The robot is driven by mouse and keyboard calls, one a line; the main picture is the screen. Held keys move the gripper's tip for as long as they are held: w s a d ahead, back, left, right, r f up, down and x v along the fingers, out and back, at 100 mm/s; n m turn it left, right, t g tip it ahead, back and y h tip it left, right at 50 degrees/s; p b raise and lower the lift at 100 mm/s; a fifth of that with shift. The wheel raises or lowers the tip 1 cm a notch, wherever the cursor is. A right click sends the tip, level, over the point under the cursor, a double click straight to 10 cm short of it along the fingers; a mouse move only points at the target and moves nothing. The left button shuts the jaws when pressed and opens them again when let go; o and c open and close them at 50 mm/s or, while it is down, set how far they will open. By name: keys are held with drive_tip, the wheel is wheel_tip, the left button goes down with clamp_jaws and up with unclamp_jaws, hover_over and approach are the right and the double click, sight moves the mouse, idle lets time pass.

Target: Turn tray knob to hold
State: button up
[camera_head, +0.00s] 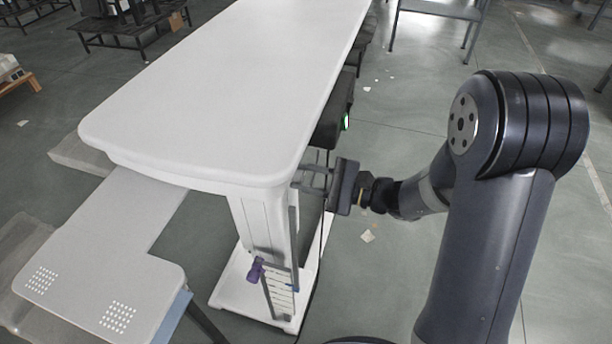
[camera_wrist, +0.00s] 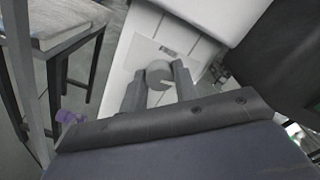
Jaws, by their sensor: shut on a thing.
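The tray knob (camera_wrist: 159,71) is a round grey disc with a pale mark towards its lower right, set on a white panel (camera_wrist: 143,50) in the wrist view. My gripper (camera_wrist: 158,84) has one finger on each side of the knob and is shut on it. In the head view my gripper (camera_head: 299,179) reaches in from the right under the edge of the white table (camera_head: 225,75), at its white column (camera_head: 262,225). The knob is hidden there. A small dark label (camera_wrist: 168,50) sits above the knob; its text is too small to read.
A dark box with a green light (camera_head: 345,122) hangs under the table's right edge, close above my gripper. A lower white shelf (camera_head: 100,260) juts out at the left. A purple part (camera_head: 255,270) and a rack (camera_head: 280,292) are low on the column.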

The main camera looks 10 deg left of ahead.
drive_tip(key=o, duration=1)
drive_tip(key=shift+c, duration=0.2)
drive_tip(key=d, duration=1)
drive_tip(key=shift+s+d, duration=0.4)
drive_tip(key=shift+s, duration=0.05)
drive_tip(key=shift+a, duration=0.15)
drive_tip(key=a, duration=0.7)
drive_tip(key=w+a, duration=0.1)
drive_tip(key=a, duration=0.2)
drive_tip(key=shift+a, duration=0.25)
